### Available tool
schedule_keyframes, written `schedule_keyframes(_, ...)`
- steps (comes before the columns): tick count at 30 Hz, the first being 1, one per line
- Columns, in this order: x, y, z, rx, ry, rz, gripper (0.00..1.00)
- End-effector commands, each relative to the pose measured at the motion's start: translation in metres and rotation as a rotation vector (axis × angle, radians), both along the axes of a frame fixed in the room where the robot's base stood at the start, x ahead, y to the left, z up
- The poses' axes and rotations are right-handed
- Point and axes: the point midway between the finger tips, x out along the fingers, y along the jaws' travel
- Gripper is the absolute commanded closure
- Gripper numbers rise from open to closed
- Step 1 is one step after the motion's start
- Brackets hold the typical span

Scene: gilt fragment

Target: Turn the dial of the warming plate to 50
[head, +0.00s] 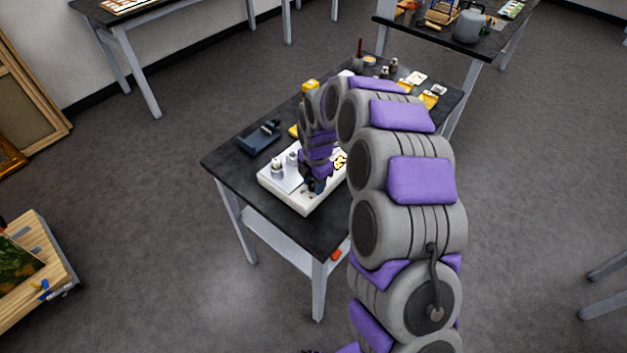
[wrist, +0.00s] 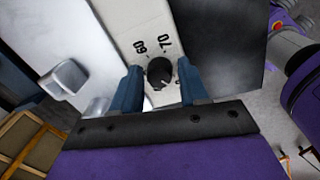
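The warming plate (head: 308,206) is a white, flat unit with a silvery top, on the dark table. In the wrist view its white panel (wrist: 130,20) carries a round black dial (wrist: 160,71) with the printed numbers 60 and 70 beside it. Other marks are hidden by my fingers, and I cannot tell which number the dial points to. My gripper (wrist: 160,75) has its two blue fingers apart, one on each side of the dial, with a visible gap. In the head view my gripper (head: 316,186) is down over the plate's front right part, and the dial is hidden.
A small metal container (head: 277,166) stands on the plate's left part. A dark device (head: 260,137) lies behind it to the left. Jars and yellow items stand farther back on the dark table (head: 232,160). The table's front edge is close to the plate.

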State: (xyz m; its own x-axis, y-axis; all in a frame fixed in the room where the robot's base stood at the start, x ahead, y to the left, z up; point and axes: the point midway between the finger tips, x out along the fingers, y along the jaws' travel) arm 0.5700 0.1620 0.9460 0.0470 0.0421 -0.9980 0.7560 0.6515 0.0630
Motion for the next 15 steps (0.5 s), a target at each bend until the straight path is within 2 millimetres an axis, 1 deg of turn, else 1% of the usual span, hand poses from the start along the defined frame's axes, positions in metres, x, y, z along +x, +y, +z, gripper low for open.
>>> schedule_keyframes(1, -0.0001, 0.0006, -0.0001, 0.0, 0.0, 0.0, 0.61)
schedule_keyframes(2, -0.0001, 0.0009, -0.0001, 0.0, 0.0, 0.001, 0.64)
schedule_keyframes(13, 0.0004, 0.002, 0.0, 0.0, -0.001, 0.001, 0.99)
schedule_keyframes(15, 0.0004, 0.002, 0.0, 0.0, -0.001, 0.0, 1.0)
